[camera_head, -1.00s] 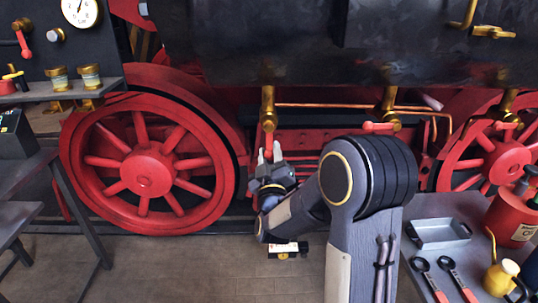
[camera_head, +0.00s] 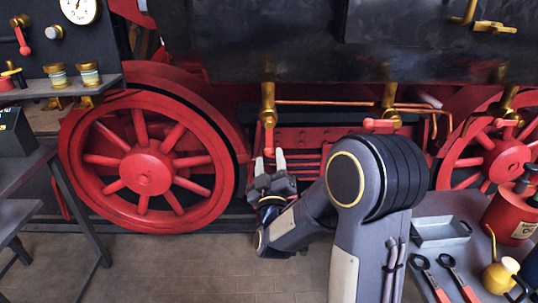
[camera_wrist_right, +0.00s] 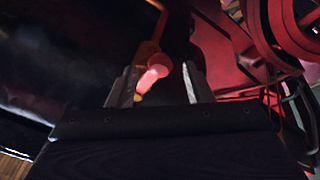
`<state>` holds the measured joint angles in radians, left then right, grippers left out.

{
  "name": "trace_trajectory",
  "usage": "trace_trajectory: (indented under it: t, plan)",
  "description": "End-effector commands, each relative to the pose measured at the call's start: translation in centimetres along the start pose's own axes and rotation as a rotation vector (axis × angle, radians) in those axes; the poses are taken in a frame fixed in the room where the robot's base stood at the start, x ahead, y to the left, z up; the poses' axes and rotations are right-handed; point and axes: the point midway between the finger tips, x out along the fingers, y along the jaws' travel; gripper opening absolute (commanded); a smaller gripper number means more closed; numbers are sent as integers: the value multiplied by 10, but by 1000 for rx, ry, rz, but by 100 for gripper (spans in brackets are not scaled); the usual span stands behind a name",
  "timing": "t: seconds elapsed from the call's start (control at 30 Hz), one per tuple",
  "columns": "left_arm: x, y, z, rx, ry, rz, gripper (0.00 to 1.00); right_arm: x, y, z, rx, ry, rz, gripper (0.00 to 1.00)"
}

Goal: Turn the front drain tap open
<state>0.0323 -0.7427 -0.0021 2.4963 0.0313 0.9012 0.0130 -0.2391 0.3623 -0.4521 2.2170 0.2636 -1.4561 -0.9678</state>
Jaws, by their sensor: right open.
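The drain tap at the left of the row has a brass body (camera_head: 268,100) on the engine's underside, just right of the large red wheel. Its red lever (camera_head: 268,138) hangs straight down. My right gripper (camera_head: 270,156) is open below it, fingers pointing up, with the lever's lower end near the fingertips. In the right wrist view the red lever (camera_wrist_right: 151,78) shows between the two spread fingers; I cannot tell whether either touches it. My left gripper is not in view.
A second brass tap (camera_head: 390,100) has its red lever (camera_head: 380,124) lying level. A large red wheel (camera_head: 148,172) is left of my gripper. A side table with a grey tray (camera_head: 440,232), red can (camera_head: 510,215) and yellow oiler (camera_head: 500,278) stands at the right.

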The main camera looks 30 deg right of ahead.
Motion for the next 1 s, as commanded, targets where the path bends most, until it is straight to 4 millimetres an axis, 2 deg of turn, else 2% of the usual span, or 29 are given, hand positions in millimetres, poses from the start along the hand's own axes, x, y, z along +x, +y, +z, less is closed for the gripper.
trace_trajectory:
  t: [0.1,0.3,0.87,1.0]
  plan:
    - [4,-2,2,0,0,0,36,-21,-2,1,0,0,-4,46]
    - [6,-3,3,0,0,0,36,-39,0,0,-1,1,-1,46]
    - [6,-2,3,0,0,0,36,-41,0,0,0,0,-2,46]
    - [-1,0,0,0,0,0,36,-38,1,-3,67,-38,-57,46]
